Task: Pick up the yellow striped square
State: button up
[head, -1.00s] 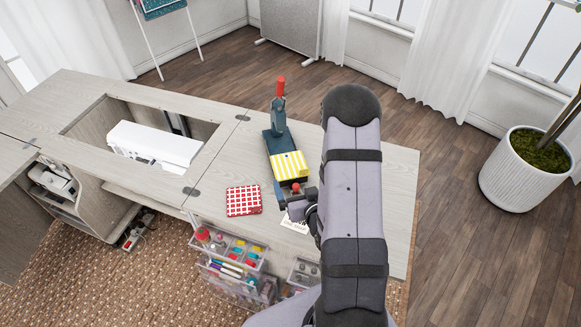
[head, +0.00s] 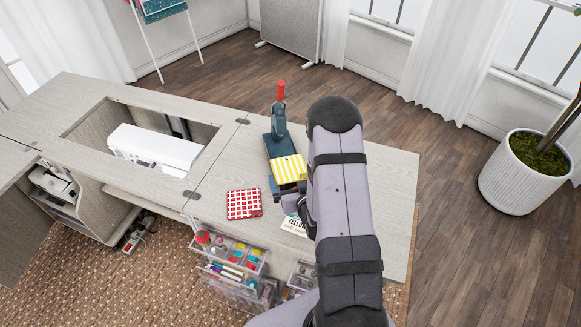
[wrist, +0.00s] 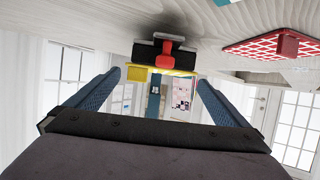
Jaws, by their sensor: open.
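The yellow striped square (head: 288,168) lies on a dark blue press-like tool (head: 278,125) with a red handle, on the right part of the cabinet top. My gripper (wrist: 159,77) is open at the near side of the square. In the head view my arm hides most of it; one blue finger shows beside the square's left near corner. In the wrist view, which is upside down, a yellow edge of the square (wrist: 172,72) shows between the two fingertips, with a red and black part (wrist: 166,57) above it. I cannot tell whether the fingers touch the square.
A red checked square (head: 243,204) lies to the left on the cabinet top (head: 225,165). A white card (head: 294,225) printed "YELLOW" lies near the front edge. A sewing machine (head: 155,148) sits in the opening farther left. Clear trays (head: 235,262) with supplies hang below the front edge.

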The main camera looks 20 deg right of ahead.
jog(key=shift+w+d+f, duration=0.1)
jog(key=shift+w+f, duration=0.15)
jog(key=shift+w, duration=0.25)
jog(key=c, duration=1.2)
jog(key=shift+c, duration=0.8)
jog(key=shift+r, duration=0.1)
